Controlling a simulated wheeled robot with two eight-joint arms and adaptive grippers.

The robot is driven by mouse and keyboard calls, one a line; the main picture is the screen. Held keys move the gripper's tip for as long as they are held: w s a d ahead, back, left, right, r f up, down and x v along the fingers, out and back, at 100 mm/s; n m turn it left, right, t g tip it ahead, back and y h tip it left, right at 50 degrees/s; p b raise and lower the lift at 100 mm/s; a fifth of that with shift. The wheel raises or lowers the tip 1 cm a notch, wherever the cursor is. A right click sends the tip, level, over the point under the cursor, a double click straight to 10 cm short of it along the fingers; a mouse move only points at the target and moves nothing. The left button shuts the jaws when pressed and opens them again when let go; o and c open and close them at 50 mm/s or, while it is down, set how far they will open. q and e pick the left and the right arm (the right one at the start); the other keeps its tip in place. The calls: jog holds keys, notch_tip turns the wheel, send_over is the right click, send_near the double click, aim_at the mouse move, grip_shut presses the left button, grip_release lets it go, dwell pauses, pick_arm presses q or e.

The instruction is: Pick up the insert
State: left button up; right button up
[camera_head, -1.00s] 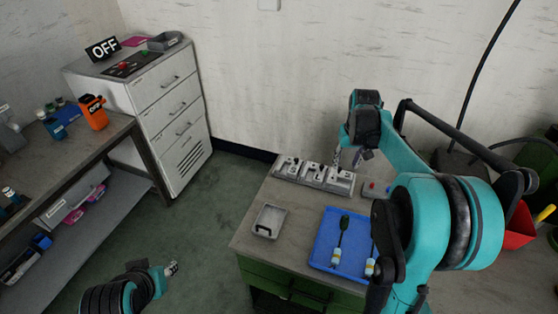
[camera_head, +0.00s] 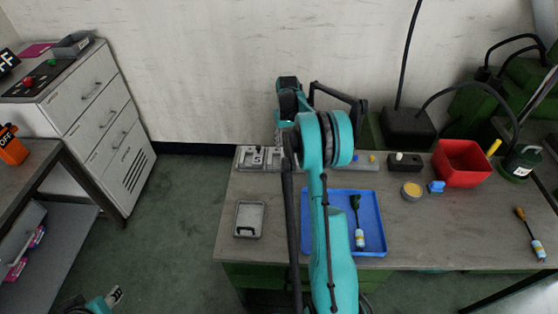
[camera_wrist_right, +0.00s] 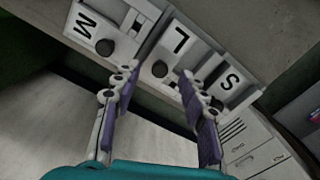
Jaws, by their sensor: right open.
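A grey fixture (camera_head: 258,158) stands at the back edge of the workbench, partly hidden by my right arm. In the right wrist view it shows bays lettered M, L (camera_wrist_right: 180,40) and S, with dark round knobs beside the letters. I cannot tell which part is the insert.
A small grey tray (camera_head: 248,204) and a blue tray (camera_head: 375,249) holding a dark-handled tool (camera_head: 358,222) lie on the bench. The bench's front right is mostly clear.

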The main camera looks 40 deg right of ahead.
notch_tip(320, 180, down, 2)
jog(key=shift+f, duration=0.1)
grip_shut()
jog(key=shift+r, duration=0.2)
